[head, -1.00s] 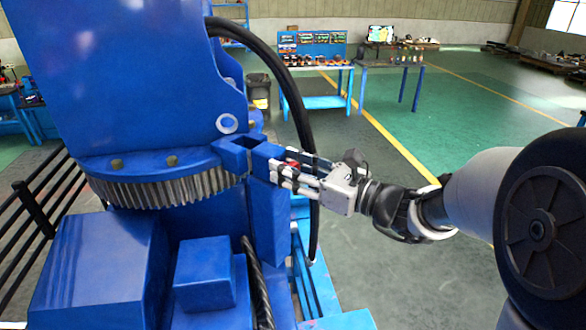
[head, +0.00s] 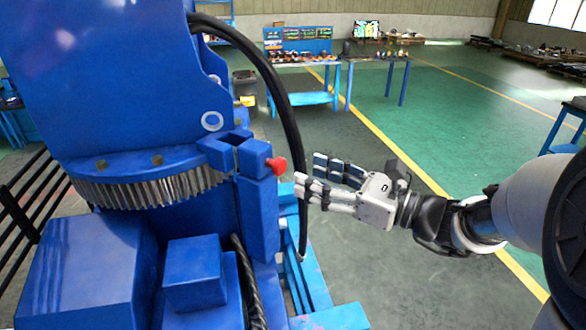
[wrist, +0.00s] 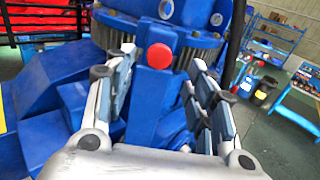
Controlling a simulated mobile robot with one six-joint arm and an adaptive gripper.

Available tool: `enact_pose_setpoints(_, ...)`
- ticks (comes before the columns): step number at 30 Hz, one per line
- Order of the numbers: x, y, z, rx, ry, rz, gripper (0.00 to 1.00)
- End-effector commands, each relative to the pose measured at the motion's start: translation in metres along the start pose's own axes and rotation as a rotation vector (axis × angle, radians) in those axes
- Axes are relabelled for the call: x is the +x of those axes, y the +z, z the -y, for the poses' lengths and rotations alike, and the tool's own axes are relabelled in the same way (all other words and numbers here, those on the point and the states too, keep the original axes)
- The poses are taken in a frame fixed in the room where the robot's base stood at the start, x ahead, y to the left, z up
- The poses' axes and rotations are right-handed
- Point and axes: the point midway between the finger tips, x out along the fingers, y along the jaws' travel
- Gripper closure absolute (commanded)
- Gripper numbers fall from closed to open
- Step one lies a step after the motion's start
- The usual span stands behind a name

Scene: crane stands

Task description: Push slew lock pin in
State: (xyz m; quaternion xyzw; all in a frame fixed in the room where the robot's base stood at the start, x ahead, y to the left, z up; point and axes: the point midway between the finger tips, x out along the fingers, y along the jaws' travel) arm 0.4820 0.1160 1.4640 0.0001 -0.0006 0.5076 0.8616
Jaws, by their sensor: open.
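The slew lock pin (head: 277,166) shows as a red knob on the right face of a blue bracket (head: 252,157), beside the toothed slew ring (head: 150,188). The knob stands a little out from the blue block. In the wrist view the red knob (wrist: 160,56) is ahead, above the middle and between the fingers. The rest of the pin is hidden inside the bracket. My gripper (head: 318,178) is open and empty, to the right of the knob and apart from it. In the wrist view its fingers (wrist: 160,95) are spread to both sides.
A thick black hose (head: 282,90) arches down behind the bracket, close to my gripper. A blue post (head: 260,215) stands below the bracket. Blue workbenches (head: 303,78) and a bin (head: 244,88) stand far back.

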Motion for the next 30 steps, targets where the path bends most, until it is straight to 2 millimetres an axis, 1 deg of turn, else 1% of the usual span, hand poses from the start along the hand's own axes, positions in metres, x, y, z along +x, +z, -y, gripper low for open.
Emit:
enact_pose_setpoints(1, -0.01, 0.0, 0.001, 0.0, -0.005, -0.001, 0.5)
enact_pose_setpoints(3, -0.019, 0.0, 0.001, 0.0, -0.003, -0.001, 0.5)
enact_pose_setpoints(7, -0.03, 0.0, 0.0, 0.001, -0.001, 0.0, 0.5)
enact_pose_setpoints(17, -0.032, 0.0, 0.0, 0.0, 0.001, -0.001, 0.5)
enact_pose_setpoints(20, -0.031, -0.004, -0.007, -0.02, 0.018, -0.018, 0.5)
enact_pose_setpoints(23, -0.026, -0.02, -0.036, -0.109, 0.092, -0.094, 0.5)
enact_pose_setpoints(25, -0.026, -0.043, -0.071, -0.226, 0.184, -0.188, 0.5)
enact_pose_setpoints(26, -0.028, -0.055, -0.087, -0.291, 0.233, -0.238, 0.5)
enact_pose_setpoints(27, -0.033, -0.075, -0.11, -0.391, 0.305, -0.31, 0.5)
enact_pose_setpoints(28, -0.039, -0.09, -0.127, -0.474, 0.362, -0.365, 0.5)
enact_pose_setpoints(29, -0.047, -0.106, -0.142, -0.561, 0.421, -0.421, 0.5)
enact_pose_setpoints(30, -0.059, -0.127, -0.158, -0.677, 0.498, -0.494, 0.5)
